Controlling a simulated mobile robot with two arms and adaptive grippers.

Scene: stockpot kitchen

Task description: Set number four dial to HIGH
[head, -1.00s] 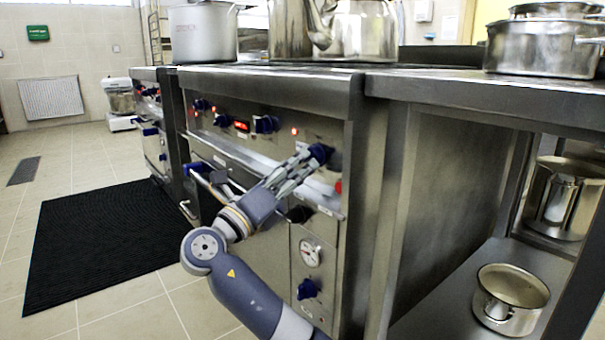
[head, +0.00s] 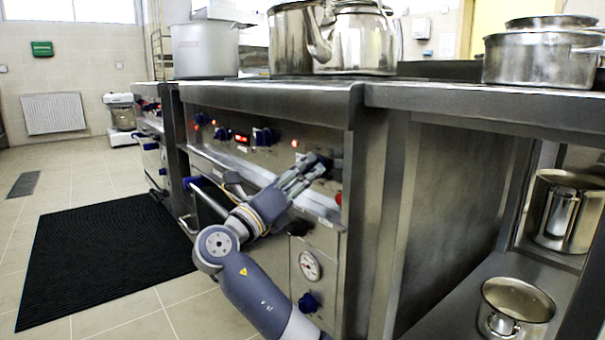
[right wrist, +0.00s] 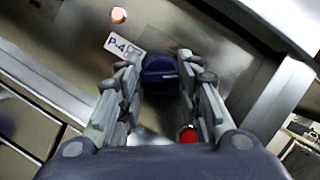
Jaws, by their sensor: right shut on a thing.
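The number four dial is a dark blue knob (right wrist: 160,72) beside a white label reading P-4 (right wrist: 124,45) in the right wrist view. In the head view the dial (head: 325,163) is at the right end of the stove's front panel, partly hidden by fingers. My right gripper (head: 313,166) reaches up to it from the lower left. In the right wrist view its fingers (right wrist: 158,82) lie on either side of the knob, shut on it. The knob's exact setting is not readable. My left gripper is not in view.
A lit red lamp (head: 294,143) sits above the dial's left. A red button (head: 339,198) is just below right. More blue dials (head: 264,137) line the panel. A gauge (head: 310,265) and lower blue knob (head: 308,303) are below. Pots (head: 361,40) stand on top.

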